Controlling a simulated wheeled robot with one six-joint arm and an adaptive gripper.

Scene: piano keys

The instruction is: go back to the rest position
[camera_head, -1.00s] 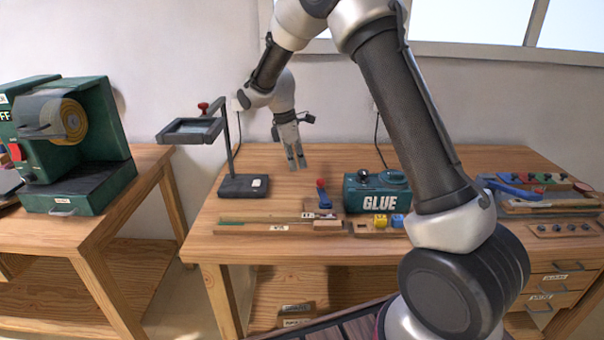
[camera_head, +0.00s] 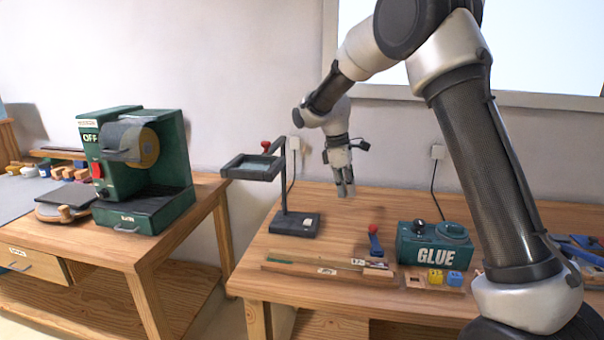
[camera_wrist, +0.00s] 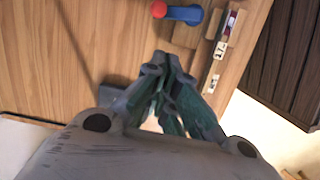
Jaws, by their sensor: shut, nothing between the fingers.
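My gripper (camera_head: 345,190) hangs above the back of the right-hand workbench (camera_head: 345,215), fingers pointing down. It is shut and empty. It is to the right of the black magnifier stand (camera_head: 295,222) and apart from it. In the wrist view my gripper (camera_wrist: 165,65) shows its fingers together above the wooden benchtop. My arm reaches in from the right side of the head view.
A green GLUE box (camera_head: 434,243) stands on the bench, with yellow (camera_head: 435,277) and blue (camera_head: 454,278) blocks in front. A red-knobbed blue tool (camera_head: 375,242) lies left of it. A green machine (camera_head: 165,180) stands on the left bench.

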